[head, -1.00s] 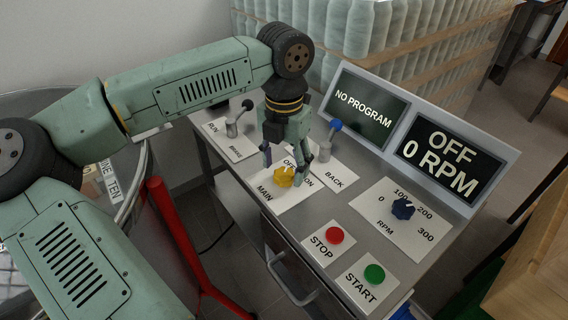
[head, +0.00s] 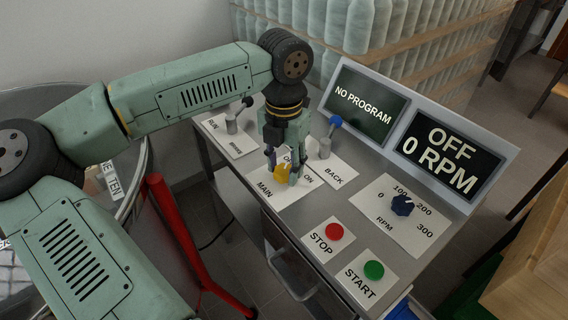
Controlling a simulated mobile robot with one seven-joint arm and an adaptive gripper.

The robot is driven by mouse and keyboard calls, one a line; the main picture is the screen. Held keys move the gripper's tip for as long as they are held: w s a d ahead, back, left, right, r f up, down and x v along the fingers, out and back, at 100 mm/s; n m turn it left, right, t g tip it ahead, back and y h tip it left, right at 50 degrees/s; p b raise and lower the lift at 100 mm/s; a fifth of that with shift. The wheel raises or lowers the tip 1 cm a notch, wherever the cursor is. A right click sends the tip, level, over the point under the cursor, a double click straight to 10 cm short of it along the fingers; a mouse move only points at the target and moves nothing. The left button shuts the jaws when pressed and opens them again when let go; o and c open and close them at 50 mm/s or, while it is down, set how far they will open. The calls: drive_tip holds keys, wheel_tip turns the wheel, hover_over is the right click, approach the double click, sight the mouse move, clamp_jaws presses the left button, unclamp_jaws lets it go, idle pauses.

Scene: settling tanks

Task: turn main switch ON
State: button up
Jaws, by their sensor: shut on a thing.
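The main switch (head: 282,172) is a yellow knob on a white plate (head: 268,200) marked MAIN, OFF and ON, on the grey control desk. My gripper (head: 283,176) points down over this knob and is shut on it, with fingers on both sides. The fingers hide part of the knob and part of the OFF label, so its exact angle is hard to tell. The right display (head: 447,158) reads OFF and 0 RPM. The left display (head: 364,104) reads NO PROGRAM.
A blue-topped lever (head: 334,122) by the BACK label stands close behind my gripper. A dark-knobbed lever (head: 247,102) is at left.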

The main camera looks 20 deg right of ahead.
drive_tip(key=shift+c, duration=1.4)
drive_tip(key=shift+b, duration=0.35)
drive_tip(key=shift+f+m+b, duration=0.15)
drive_tip(key=shift+m+b, duration=0.7)
drive_tip(key=shift+m, duration=0.35)
drive_tip(key=m+b, duration=0.2)
drive_tip(key=m, duration=0.1)
drive_tip(key=m+b, duration=0.2)
drive_tip(key=m, duration=0.3)
drive_tip(key=shift+m+b, duration=0.35)
drive_tip(key=shift+m, duration=1.25)
drive_tip(key=shift+r+m, duration=0.2)
drive_tip(key=shift+m, duration=0.1)
